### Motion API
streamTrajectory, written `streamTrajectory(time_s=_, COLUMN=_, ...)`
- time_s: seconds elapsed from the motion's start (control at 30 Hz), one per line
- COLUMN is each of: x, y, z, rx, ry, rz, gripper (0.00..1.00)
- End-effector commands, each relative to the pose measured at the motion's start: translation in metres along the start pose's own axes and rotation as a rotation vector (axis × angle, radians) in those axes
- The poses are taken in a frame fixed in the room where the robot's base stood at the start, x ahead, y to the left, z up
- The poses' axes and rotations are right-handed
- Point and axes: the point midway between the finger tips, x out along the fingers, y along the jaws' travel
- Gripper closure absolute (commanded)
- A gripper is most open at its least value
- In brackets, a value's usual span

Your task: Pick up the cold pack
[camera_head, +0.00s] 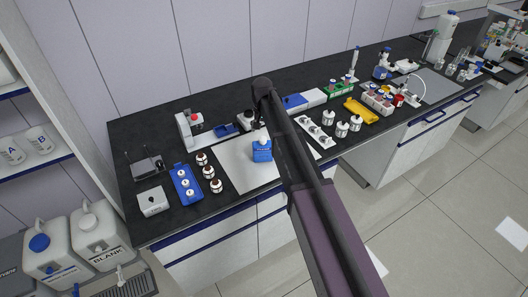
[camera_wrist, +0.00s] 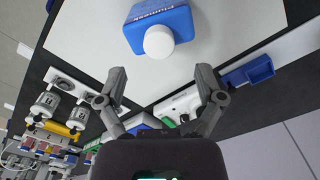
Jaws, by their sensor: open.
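The cold pack appears to be the blue block with a white round cap (camera_head: 262,152) standing on a pale mat (camera_head: 236,165) on the black bench. In the wrist view the blue cold pack (camera_wrist: 178,24) is at the top centre, its white cap toward me and white lettering on its side. My gripper (camera_wrist: 160,74) is open and empty, its two fingers spread below the cap in the picture. The fingers are apart from the pack. In the head view my arm passes just right of the pack, and the fingers cannot be made out.
A blue tray with white-capped items (camera_head: 186,184) and several dark bottles with white lids (camera_head: 209,172) stand left of the mat. A white holder (camera_head: 315,132), white jars (camera_head: 342,130) and a yellow tray (camera_head: 361,110) lie right of my arm. The mat around the pack is mostly clear.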

Motion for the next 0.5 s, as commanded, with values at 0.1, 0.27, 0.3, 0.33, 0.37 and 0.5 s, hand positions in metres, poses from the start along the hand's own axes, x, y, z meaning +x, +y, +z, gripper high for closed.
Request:
streamTrajectory(time_s=0.1, x=0.001, y=0.0, z=0.0, rx=0.0, ry=0.0, rz=0.0, gripper=0.13)
streamTrajectory(time_s=0.27, x=0.007, y=0.0, z=0.001, rx=0.0, ry=0.0, rz=0.0, gripper=0.13)
streamTrajectory(time_s=0.3, x=0.01, y=0.0, z=0.001, rx=0.0, ry=0.0, rz=0.0, gripper=0.13)
streamTrajectory(time_s=0.33, x=0.012, y=0.001, z=0.001, rx=0.0, ry=0.0, rz=0.0, gripper=0.13)
streamTrajectory(time_s=0.37, x=0.014, y=0.001, z=0.002, rx=0.0, ry=0.0, rz=0.0, gripper=0.13)
streamTrajectory(time_s=0.5, x=0.025, y=0.001, z=0.003, rx=0.0, ry=0.0, rz=0.0, gripper=0.13)
